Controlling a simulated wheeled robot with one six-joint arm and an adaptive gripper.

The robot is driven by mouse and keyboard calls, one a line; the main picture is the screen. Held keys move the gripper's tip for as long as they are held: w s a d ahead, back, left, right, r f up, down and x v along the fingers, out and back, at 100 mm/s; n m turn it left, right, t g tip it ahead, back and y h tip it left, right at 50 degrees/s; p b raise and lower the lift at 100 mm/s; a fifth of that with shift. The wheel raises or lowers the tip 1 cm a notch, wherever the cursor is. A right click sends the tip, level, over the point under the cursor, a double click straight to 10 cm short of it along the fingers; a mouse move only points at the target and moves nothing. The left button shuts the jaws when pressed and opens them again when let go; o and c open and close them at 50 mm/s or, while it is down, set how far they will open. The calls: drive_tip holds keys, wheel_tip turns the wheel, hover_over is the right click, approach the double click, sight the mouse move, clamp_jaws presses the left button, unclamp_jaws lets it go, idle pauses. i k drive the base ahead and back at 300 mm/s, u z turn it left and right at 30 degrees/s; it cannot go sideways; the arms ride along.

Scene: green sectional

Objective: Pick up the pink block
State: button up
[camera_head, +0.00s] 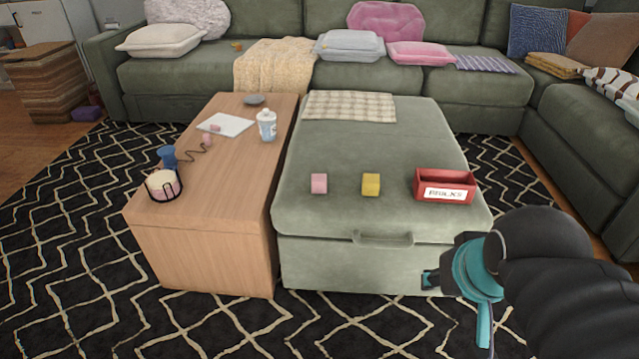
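The pink block (319,183) sits on the green ottoman (380,150), near its front edge and left of centre. A yellow block (371,184) sits to its right, apart from it. A red box with a label (445,186) stands further right on the ottoman. My gripper (432,281) is at the lower right, in front of the ottoman's front face as seen here, well to the right of the pink block and lower in the picture. My dark arm hides part of it, and its finger opening cannot be made out. I see nothing held in it.
A checked cloth (349,106) lies at the ottoman's back. The ottoman top around the blocks is clear.

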sight(318, 181)
drive_tip(key=u, duration=0.4)
drive_tip(key=k, duration=0.5)
drive_tip(key=u, duration=1.25)
drive_tip(key=i, duration=1.1)
drive_tip(key=z, duration=0.6)
